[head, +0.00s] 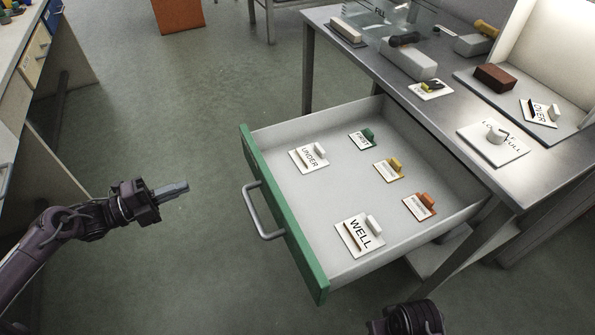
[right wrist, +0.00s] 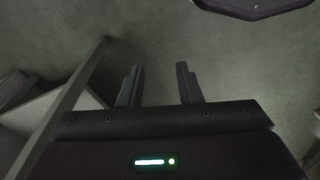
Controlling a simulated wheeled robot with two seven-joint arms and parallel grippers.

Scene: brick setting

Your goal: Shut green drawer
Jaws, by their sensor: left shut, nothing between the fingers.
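The green drawer (head: 287,222) is pulled far out from under the metal table in the head view. Its green front faces left and carries a grey bar handle (head: 253,214). Inside lie several labelled cards with small blocks on them. My left gripper (head: 187,187) is shut and empty, left of the handle and apart from it, pointing toward it. My right gripper is partly in view at the bottom of the head view, near the drawer's front right corner. In the right wrist view, its two fingers (right wrist: 157,67) are apart with nothing between them.
The metal table (head: 440,118) holds blocks, labelled cards and a white tray-like stand. A bench with drawers (head: 35,55) stands at the far left. An orange-brown box (head: 178,14) is at the back. The floor left of the drawer is clear.

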